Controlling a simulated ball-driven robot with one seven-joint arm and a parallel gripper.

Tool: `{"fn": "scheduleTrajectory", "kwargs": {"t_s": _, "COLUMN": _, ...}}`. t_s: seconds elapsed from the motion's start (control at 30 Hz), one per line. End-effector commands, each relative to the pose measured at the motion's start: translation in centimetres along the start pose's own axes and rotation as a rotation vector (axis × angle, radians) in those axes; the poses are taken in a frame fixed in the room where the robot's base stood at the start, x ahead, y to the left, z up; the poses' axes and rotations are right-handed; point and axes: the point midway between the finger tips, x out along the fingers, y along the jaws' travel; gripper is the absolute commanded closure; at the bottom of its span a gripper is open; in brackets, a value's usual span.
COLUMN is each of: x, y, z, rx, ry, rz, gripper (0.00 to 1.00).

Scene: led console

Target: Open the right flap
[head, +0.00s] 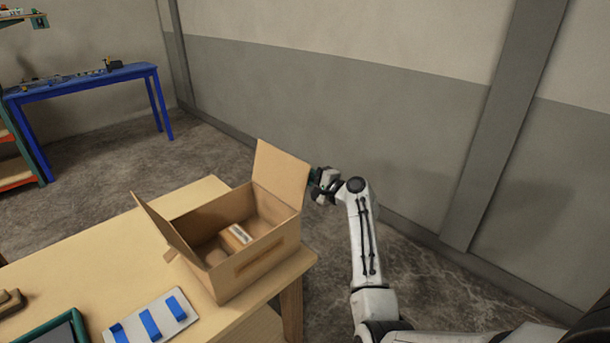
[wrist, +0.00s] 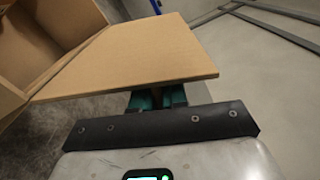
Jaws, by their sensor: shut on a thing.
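A cardboard box (head: 262,262) sits on the wooden table, open at the top. Its right flap (head: 281,174) stands up from the far right end, nearly upright with a slight lean. The flap also fills the middle of the wrist view (wrist: 135,52), its near edge at the fingers. My gripper (head: 314,179) is at the flap's right edge and shut on it. In the wrist view the teal fingers (wrist: 157,96) show just below the flap's edge; their tips are hidden behind it. The left flap (head: 165,228) is raised and tilts outward.
A small labelled carton (head: 235,237) lies inside the box. On the wooden table (head: 90,258) are a grey plate with blue strips (head: 150,318) and a green-edged tray (head: 58,330). A blue table (head: 85,83) stands far left. The floor right of the box is clear up to the wall.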

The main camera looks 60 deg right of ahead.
Motion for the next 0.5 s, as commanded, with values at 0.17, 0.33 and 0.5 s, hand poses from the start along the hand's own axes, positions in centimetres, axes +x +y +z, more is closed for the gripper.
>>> {"fn": "scheduleTrajectory", "kwargs": {"t_s": 0.17, "x": 0.00, "y": 0.08, "z": 0.01, "rx": 0.000, "ry": 0.000, "rz": 0.001, "gripper": 0.79}}
{"fn": "scheduleTrajectory", "kwargs": {"t_s": 0.33, "x": 0.00, "y": 0.06, "z": 0.02, "rx": -0.001, "ry": 0.000, "rz": 0.001, "gripper": 0.66}}
{"fn": "scheduleTrajectory", "kwargs": {"t_s": 0.5, "x": -0.01, "y": 0.04, "z": 0.02, "rx": -0.001, "ry": 0.000, "rz": 0.001, "gripper": 0.66}}
